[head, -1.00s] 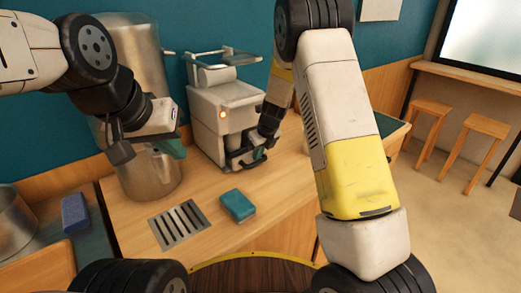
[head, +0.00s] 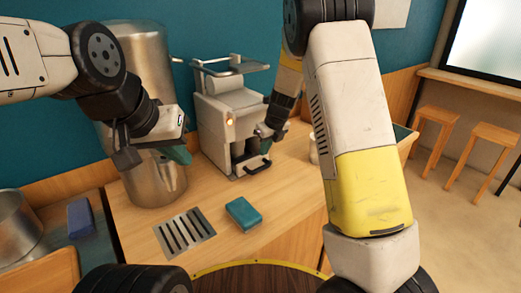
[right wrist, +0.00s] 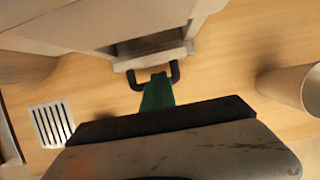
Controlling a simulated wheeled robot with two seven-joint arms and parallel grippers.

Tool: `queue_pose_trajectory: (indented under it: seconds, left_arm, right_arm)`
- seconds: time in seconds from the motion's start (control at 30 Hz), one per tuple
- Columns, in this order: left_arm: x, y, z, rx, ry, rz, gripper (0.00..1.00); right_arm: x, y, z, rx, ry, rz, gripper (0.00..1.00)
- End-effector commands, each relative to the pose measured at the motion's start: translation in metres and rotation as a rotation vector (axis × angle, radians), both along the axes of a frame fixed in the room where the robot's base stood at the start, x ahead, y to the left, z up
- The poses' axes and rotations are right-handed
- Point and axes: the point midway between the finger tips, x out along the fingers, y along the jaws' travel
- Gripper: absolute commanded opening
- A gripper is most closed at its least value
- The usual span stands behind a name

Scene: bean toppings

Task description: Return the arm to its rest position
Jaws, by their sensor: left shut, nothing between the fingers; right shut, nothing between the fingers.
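My right arm (head: 357,120) crosses the head view from the lower right and reaches toward a white machine (head: 215,112). Its gripper (head: 268,133) is beside the machine's right side, with its tips hard to make out there. In the right wrist view the green fingers (right wrist: 158,92) are together and empty. They appear in front of the machine's black handle (right wrist: 152,76); whether they touch it cannot be told. My left gripper (head: 178,154) has teal fingers, is shut and empty, and hangs in front of a tall metal cylinder (head: 150,190).
A teal sponge (head: 242,212) and a slotted metal grate (head: 184,232) lie on the wooden counter. A blue sponge (head: 80,217) and a metal pot (head: 15,230) are at the left. A pale cylinder (right wrist: 300,88) stands at the right of the wrist view. Stools (head: 433,130) stand far right.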

Motion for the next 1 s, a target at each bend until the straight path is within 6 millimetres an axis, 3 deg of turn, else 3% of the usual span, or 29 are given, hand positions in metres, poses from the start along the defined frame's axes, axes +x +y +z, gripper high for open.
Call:
queue_pose_trajectory:
  seconds: [0.17, 0.37, 0.5, 0.7, 0.83, 1.0]
  left_arm:
    - [0.000, 0.000, 0.000, 0.000, 0.000, 0.000, 0.00]
    - [0.000, 0.000, 0.000, 0.000, 0.000, 0.000, 0.00]
    - [0.000, 0.000, 0.000, 0.000, 0.000, 0.000, 0.00]
    - [0.000, 0.000, 0.000, 0.000, 0.000, 0.000, 0.00]
    - [0.000, 0.000, 0.000, 0.000, 0.000, 0.000, 0.00]
    - [0.000, 0.000, 0.000, 0.000, 0.000, 0.000, 0.00]
  right_arm:
    - [-0.009, -0.006, 0.017, -0.002, -0.002, 0.023, 0.00]
    - [-0.046, -0.023, 0.069, -0.036, -0.095, 0.316, 0.00]
    - [-0.095, -0.039, 0.117, -0.116, -0.231, 0.675, 0.00]
    - [-0.172, -0.063, 0.170, -0.323, -0.447, 1.198, 0.00]
    - [-0.225, -0.077, 0.191, -0.520, -0.564, 1.535, 0.00]
    - [-0.287, -0.094, 0.200, -0.803, -0.638, 1.937, 0.00]
